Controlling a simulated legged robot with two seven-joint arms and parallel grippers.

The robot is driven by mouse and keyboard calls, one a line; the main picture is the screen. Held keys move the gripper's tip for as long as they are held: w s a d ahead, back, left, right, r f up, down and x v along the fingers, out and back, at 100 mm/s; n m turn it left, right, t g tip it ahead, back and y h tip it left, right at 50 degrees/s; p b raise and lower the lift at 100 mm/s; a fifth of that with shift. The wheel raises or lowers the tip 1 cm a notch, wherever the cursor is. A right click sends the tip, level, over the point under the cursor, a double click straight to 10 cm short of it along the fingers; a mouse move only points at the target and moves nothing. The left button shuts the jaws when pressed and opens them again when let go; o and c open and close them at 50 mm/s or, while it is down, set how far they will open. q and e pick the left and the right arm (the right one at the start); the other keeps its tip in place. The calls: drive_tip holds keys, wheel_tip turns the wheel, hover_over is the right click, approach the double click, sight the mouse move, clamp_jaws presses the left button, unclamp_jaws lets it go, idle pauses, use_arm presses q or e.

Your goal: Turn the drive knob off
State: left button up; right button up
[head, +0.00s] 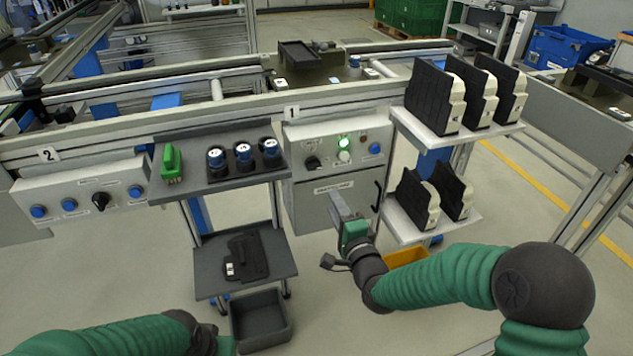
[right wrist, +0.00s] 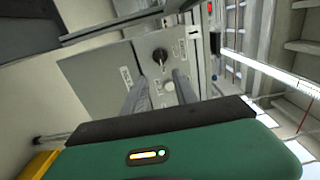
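A control box (head: 334,133) marked 1 has a black knob (head: 312,163), a lit green lamp (head: 344,142) and a blue button (head: 375,149). A second black knob (head: 101,202) sits on the box marked 2 (head: 62,188); the labels are too small to read. My right gripper (head: 338,205) is in front of the cabinet below box 1, apart from the knob. In the right wrist view its two fingers (right wrist: 157,92) are apart with nothing between them, and the black knob (right wrist: 160,56) shows beyond them. My left gripper (head: 222,344) is mostly cut off at the bottom edge.
A grey shelf (head: 222,183) left of box 1 holds a green part (head: 172,163) and several blue-topped cylinders (head: 243,153). White racks (head: 455,140) with black and white parts stand close on the right. A dark bin (head: 260,318) and yellow bin (head: 407,257) are low down.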

sight(315, 169)
drive_tip(key=b+x, duration=0.3)
drive_tip(key=x, duration=1)
drive_tip(key=shift+w+a+f, duration=0.1)
drive_tip(key=shift+a+f, duration=0.1)
drive_tip(key=shift+w+r, duration=0.1)
drive_tip(key=shift+w, duration=0.25)
clamp_jaws()
